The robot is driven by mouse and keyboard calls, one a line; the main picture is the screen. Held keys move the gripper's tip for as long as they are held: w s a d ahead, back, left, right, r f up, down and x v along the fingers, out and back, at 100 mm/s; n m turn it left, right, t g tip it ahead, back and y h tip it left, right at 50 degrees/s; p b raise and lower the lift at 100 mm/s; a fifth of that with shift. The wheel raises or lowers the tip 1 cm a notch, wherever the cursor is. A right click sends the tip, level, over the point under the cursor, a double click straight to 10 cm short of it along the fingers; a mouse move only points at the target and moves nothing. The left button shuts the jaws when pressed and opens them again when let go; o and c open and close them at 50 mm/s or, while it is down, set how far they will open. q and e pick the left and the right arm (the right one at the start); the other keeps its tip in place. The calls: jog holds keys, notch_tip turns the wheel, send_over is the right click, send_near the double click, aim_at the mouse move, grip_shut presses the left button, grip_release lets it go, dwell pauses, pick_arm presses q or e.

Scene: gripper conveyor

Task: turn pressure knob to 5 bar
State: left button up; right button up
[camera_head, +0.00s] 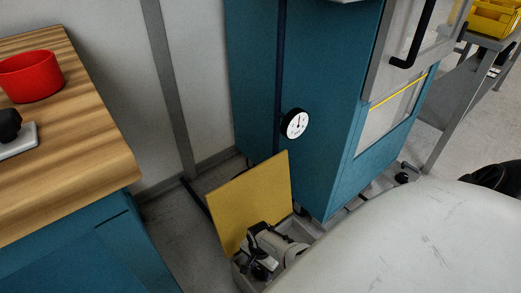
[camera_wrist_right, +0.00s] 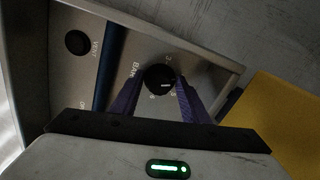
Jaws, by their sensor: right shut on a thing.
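The black pressure knob (camera_wrist_right: 158,77) sits on a grey panel in the right wrist view, with BAR and numbers printed around it. A short white mark on it points to the right, towards the 5 side; its exact setting is hard to read. My right gripper (camera_wrist_right: 156,91) is shut on this knob, with a purple finger on either side. In the head view my right gripper (camera_head: 262,244) reaches into the low box under the raised yellow lid, and the knob is hidden there. A round white gauge (camera_head: 296,124) is on the blue cabinet; its reading is too small to tell.
A second black knob (camera_wrist_right: 77,42) marked VENT is on the same panel, beyond a dark blue strip. The yellow lid (camera_head: 250,200) stands open behind my gripper. The blue cabinet (camera_head: 255,75) rises just behind. A wooden worktop (camera_head: 85,130) with a red bowl (camera_head: 31,77) is at left.

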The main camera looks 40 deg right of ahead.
jog(key=m, duration=0.5)
jog(key=shift+m, duration=0.4)
pick_arm(q)
jog(key=shift+w+d+r, duration=0.1)
jog(key=shift+r, duration=0.25)
pick_arm(e)
jog(key=m, duration=0.4)
jog(key=shift+w+m, duration=0.15)
jog(key=shift+m, duration=0.25)
jog(key=o, duration=0.7)
pick_arm(q)
jog(key=shift+f, duration=0.15)
pick_arm(e)
jog(key=shift+o, duration=0.2)
